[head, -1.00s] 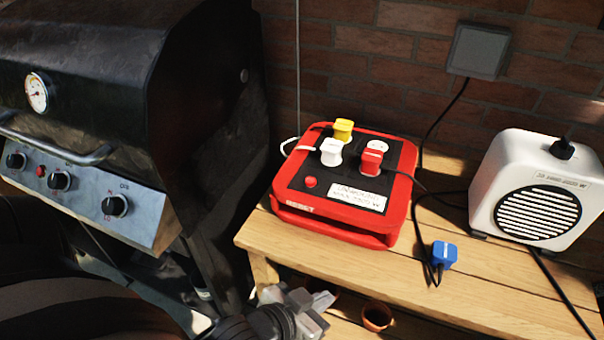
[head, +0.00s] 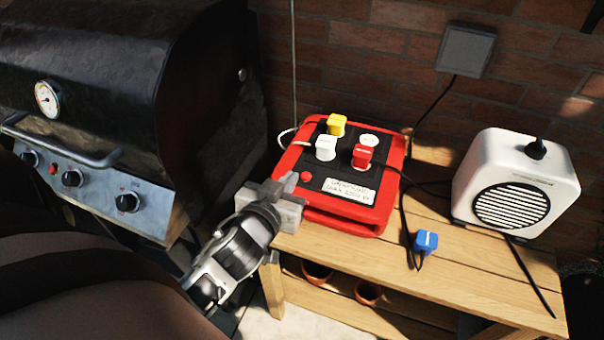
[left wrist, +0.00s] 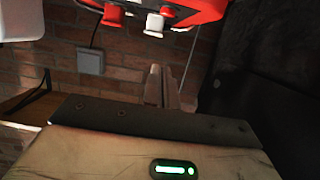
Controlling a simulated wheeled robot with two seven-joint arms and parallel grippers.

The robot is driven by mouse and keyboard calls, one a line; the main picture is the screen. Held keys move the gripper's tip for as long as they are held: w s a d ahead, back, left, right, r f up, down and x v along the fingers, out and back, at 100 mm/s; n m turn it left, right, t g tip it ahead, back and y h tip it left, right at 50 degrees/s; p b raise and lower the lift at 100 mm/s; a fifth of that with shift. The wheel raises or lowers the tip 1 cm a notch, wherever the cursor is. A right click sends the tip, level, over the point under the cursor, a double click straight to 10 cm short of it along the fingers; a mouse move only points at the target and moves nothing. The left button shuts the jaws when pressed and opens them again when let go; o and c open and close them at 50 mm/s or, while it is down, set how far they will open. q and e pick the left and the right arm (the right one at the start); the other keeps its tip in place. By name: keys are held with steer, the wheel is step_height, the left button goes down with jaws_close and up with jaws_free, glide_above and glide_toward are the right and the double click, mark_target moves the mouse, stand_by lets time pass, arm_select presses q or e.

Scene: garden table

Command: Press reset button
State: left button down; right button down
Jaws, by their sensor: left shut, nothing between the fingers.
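The red power box (head: 385,213) with a black top stands on the wooden bench. A small round red button (head: 306,177) sits on the near left part of its top. White (head: 326,148), yellow (head: 337,125) and red (head: 362,155) plugs are in its sockets. My left gripper (head: 289,183) is shut and empty, at the box's near left corner, just left of the button; I cannot tell its height above the box. In the left wrist view its fingers (left wrist: 161,86) are together, with the box (left wrist: 208,10) at the top edge. My right gripper is out of view.
A black grill (head: 200,130) stands close on the left. A blue plug (head: 426,241) lies on the bench's front, and a white heater (head: 515,185) stands at the right. A cable runs up the brick wall to a grey box (head: 466,49).

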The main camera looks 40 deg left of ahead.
arm_select(q)
glide_above(302, 187)
steer(key=shift+w+a+f+p, duration=0.15)
steer(key=shift+f+p, duration=0.3)
steer(key=shift+f, duration=0.35)
step_height(302, 187, down, 3)
steer(key=shift+f+b, duration=0.3)
steer(key=shift+f, duration=0.35)
